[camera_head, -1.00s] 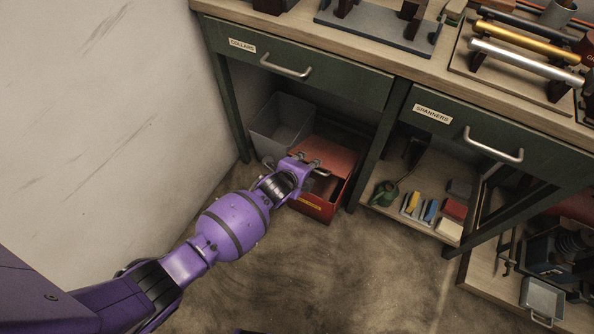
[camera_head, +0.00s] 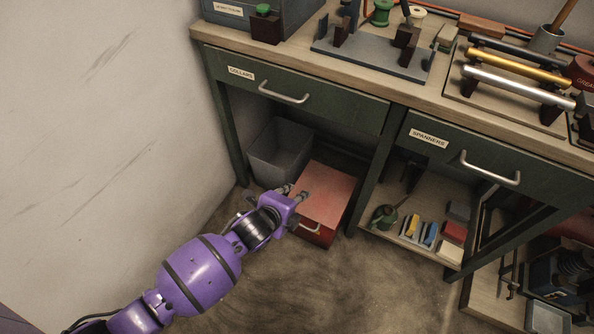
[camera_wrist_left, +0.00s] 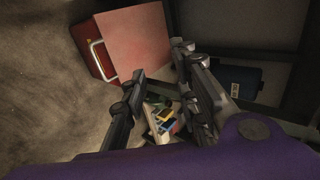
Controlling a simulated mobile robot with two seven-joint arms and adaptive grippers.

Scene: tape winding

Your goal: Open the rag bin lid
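The red rag bin (camera_head: 318,239) stands on the floor under the collars drawer. Its pinkish-red lid (camera_head: 328,190) lies flat and looks closed, with a metal handle (camera_head: 307,228) at the front. In the left wrist view the lid (camera_wrist_left: 138,40) and the handle (camera_wrist_left: 100,60) show at the upper left. My left gripper (camera_head: 294,193) is at the bin's left side, its fingertips overlapping the lid's edge in the head view. In the wrist view its fingers (camera_wrist_left: 160,60) are apart with nothing between them, clear of the handle. My right gripper is not in view.
A grey open bin (camera_head: 281,150) stands behind and left of the rag bin, near the wall. A bench leg (camera_head: 372,185) stands close on the right. A low shelf (camera_head: 394,228) holds an oil can and several coloured blocks. The floor in front is clear.

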